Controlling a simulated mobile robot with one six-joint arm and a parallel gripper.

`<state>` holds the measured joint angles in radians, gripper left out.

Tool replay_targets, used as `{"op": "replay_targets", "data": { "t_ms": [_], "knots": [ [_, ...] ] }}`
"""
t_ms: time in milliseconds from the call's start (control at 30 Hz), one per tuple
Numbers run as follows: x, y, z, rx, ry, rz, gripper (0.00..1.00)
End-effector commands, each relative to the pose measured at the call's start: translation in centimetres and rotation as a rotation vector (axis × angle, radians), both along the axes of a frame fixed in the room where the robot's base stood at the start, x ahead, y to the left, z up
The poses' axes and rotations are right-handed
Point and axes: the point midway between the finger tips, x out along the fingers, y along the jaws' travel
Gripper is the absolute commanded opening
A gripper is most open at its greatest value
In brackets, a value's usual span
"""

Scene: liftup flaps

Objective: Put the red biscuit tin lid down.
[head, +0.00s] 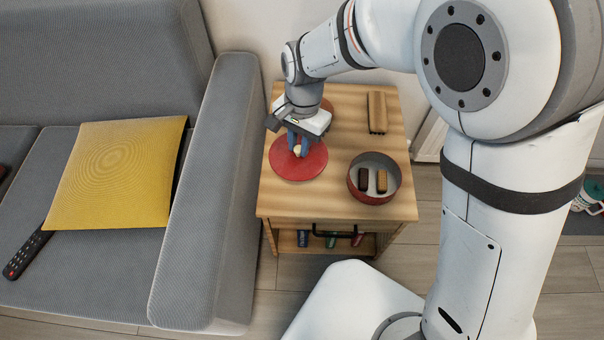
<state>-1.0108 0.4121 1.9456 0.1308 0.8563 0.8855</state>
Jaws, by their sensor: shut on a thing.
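The red lid (298,167) is a flat round disc with a pale knob (297,150) at its middle. The red biscuit tin (374,188) stands open to the right of the lid, with a dark and a tan biscuit inside.
A brown ridged block (377,112) lies at the table's back right. A grey sofa arm (207,200) rises along the table's left side. Several coloured items sit on the shelf below.

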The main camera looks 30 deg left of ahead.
Motion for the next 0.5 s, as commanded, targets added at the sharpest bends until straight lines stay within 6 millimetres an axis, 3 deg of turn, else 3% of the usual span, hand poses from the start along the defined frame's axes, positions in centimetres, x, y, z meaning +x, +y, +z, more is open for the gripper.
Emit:
{"op": "replay_targets", "data": {
  "t_ms": [100, 367, 500],
  "knots": [
    [0.0, -0.1, -2.6, -0.002, 0.002, -0.001, 0.00],
    [0.0, -0.1, -5.4, -0.001, 0.001, -0.002, 0.00],
    [0.0, -0.1, -8.0, -0.002, 0.002, -0.003, 0.00]
  ]
}}
